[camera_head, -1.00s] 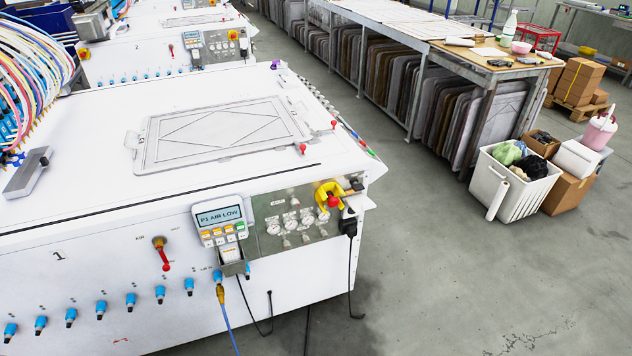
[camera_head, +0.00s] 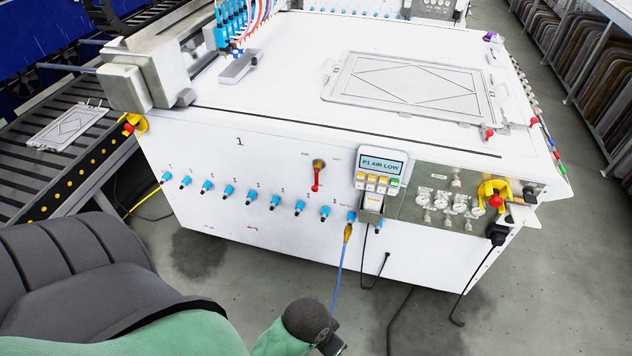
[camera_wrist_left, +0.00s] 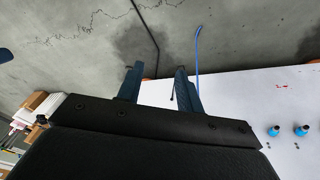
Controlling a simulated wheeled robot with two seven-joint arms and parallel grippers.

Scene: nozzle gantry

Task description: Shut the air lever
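The air lever (camera_head: 317,178) is a red handle on a brass valve, on the front face of the white machine (camera_head: 270,150). Its handle hangs straight down, and nothing touches it. A handset (camera_head: 378,176) to its right reads "P1 AIR LOW". My left arm comes in from the lower left of the head view, with its wrist cut off at the bottom edge, below the machine front. In the left wrist view my left gripper (camera_wrist_left: 157,77) has its two dark fingers apart, with nothing between them. The lever does not show there. My right gripper is not in view.
A gauge panel (camera_head: 440,207) with a yellow and red switch (camera_head: 494,195) is right of the handset. Blue fittings (camera_head: 228,191) line the front below the lever. A blue hose (camera_head: 340,260) and black cables hang to the floor. A roller conveyor (camera_head: 60,140) stands left.

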